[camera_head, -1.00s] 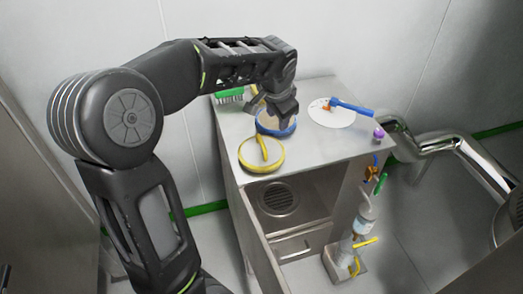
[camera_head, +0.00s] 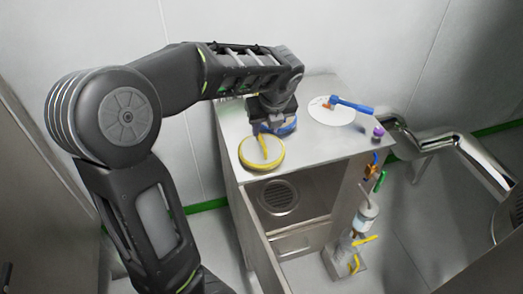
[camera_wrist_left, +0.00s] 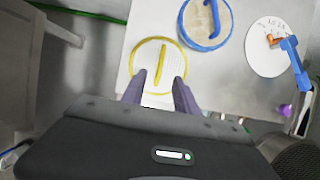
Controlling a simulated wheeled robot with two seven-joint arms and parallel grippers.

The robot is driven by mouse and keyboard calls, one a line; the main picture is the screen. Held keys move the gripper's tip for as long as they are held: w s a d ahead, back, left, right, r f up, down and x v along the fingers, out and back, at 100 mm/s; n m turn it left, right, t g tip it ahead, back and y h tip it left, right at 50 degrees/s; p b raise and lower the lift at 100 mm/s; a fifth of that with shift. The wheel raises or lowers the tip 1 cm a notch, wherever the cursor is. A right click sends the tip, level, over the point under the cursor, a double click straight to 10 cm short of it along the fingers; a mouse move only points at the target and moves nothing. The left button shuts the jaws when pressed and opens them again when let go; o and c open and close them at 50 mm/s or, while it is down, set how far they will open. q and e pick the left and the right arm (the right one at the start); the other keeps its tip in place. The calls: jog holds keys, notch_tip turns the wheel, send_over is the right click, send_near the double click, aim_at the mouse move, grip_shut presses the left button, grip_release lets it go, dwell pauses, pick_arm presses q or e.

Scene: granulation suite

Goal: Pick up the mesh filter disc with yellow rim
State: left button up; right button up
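The mesh filter disc with yellow rim (camera_head: 251,153) lies flat near the front left corner of the steel cabinet top, its yellow bar handle standing across its middle. In the left wrist view the yellow-rimmed disc (camera_wrist_left: 144,58) lies just beyond the fingertips. My left gripper (camera_head: 262,131) is above the cabinet top, by the far edge of the disc. In the left wrist view my left gripper (camera_wrist_left: 159,78) has its two fingers apart, nothing held between them, with the yellow handle in line with the gap. My right gripper is not in view.
A blue-rimmed disc (camera_head: 284,128) lies close behind, partly hidden by my gripper; it shows fully in the wrist view (camera_wrist_left: 204,20). A white disc (camera_head: 325,117) with a blue-handled tool (camera_head: 352,107) and a purple knob (camera_head: 378,132) are to the right. The cabinet's open front is below.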

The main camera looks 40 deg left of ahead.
aim_at(262, 140)
pick_arm(q)
jog(key=shift+x, duration=1.3)
jog(key=shift+x, duration=2.65)
jog(key=shift+r, duration=0.1)
jog(key=shift+c, duration=0.6)
grip_shut()
jog(key=shift+w, duration=0.1)
